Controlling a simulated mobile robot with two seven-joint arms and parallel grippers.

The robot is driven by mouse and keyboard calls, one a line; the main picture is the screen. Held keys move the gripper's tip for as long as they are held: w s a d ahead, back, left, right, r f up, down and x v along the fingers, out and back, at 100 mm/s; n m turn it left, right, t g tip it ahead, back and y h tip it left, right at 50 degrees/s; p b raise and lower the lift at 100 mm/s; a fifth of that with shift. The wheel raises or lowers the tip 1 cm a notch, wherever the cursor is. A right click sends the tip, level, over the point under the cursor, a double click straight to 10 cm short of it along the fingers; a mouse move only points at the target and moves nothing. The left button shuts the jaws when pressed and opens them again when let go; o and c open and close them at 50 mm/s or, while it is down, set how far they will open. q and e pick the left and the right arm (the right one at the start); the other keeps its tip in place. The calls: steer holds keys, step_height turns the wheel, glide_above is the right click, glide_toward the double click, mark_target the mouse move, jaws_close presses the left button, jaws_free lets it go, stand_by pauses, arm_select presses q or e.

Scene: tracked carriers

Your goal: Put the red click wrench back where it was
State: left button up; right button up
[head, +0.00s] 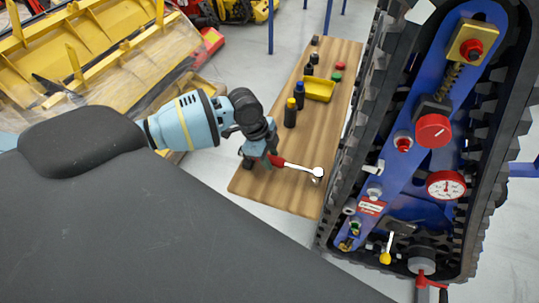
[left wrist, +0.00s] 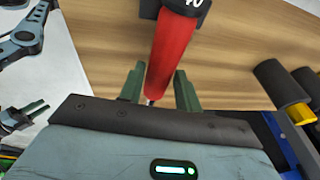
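The red click wrench (head: 297,168) has a red handle and a silver ratchet head that points right, over the near part of the wooden tabletop. My left gripper (head: 262,160) is at its handle. In the left wrist view, the red handle (left wrist: 172,50) runs between the two green fingers of my left gripper (left wrist: 158,88). The fingers sit close on both sides of it, and a dark collar with a number shows at the top edge. A small dark part with greenish fingers, seemingly my right gripper (left wrist: 28,112), shows at the left edge; its opening is unclear.
A blue tracked carrier (head: 400,150) with red knobs and a gauge (head: 446,185) stands close on the right.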

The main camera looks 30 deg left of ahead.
arm_select(q)
steer(key=shift+o, duration=1.2)
steer(key=shift+r, duration=0.15)
steer(key=v, duration=1.1)
steer(key=shift+r+p, duration=0.4)
steer(key=shift+s+a, duration=0.1)
